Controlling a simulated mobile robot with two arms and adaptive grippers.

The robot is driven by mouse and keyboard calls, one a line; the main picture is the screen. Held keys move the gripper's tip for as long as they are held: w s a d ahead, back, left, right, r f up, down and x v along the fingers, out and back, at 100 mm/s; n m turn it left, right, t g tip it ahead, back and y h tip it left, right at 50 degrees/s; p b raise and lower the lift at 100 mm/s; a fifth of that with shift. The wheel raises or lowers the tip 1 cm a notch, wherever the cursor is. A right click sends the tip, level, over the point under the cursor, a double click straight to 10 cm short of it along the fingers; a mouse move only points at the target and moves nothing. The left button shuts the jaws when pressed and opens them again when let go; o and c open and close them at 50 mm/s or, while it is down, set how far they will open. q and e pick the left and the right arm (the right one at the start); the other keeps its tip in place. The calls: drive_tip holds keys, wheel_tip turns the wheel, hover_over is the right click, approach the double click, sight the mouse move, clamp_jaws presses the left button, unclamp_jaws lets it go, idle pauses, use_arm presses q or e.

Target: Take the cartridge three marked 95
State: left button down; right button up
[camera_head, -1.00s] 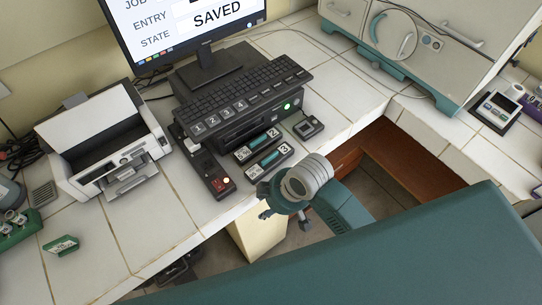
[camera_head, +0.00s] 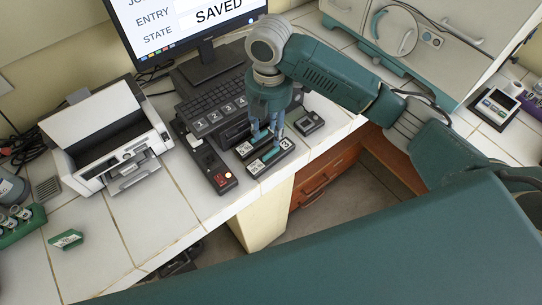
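Two dark cartridge holders lie side by side on the tiled counter, each with a teal cartridge. The front one, marked 3 (camera_head: 270,157), has a white label at its left end; I cannot read a 95 on it. The one behind (camera_head: 245,148) is partly hidden by my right gripper; its number 2 is covered now. My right gripper (camera_head: 267,138) points down over the holders with its two fingers apart. The fingertips are close to the teal cartridges, and I cannot tell whether they touch. My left gripper is not in view.
A keyboard (camera_head: 205,103) and a monitor (camera_head: 190,30) reading SAVED stand behind. A black box with a red button (camera_head: 222,180) is at left, a small black device (camera_head: 309,122) at right. A printer (camera_head: 105,135) and a green cartridge-like piece (camera_head: 66,239) are further left.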

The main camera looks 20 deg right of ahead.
drive_tip(key=p, duration=0.1)
hover_over(270, 151)
drive_tip(key=f, duration=0.4)
drive_tip(key=shift+s+f, duration=0.15)
drive_tip(key=shift+s, duration=0.1)
drive_tip(key=f+p, duration=0.1)
drive_tip(key=f, duration=0.1)
drive_tip(key=f+p, duration=0.1)
drive_tip(key=f, duration=0.2)
drive_tip(key=shift+w+p, duration=0.2)
drive_tip(key=shift+p, duration=0.15)
drive_tip(key=shift+f, duration=0.4)
drive_tip(key=shift+w, duration=0.1)
clamp_jaws()
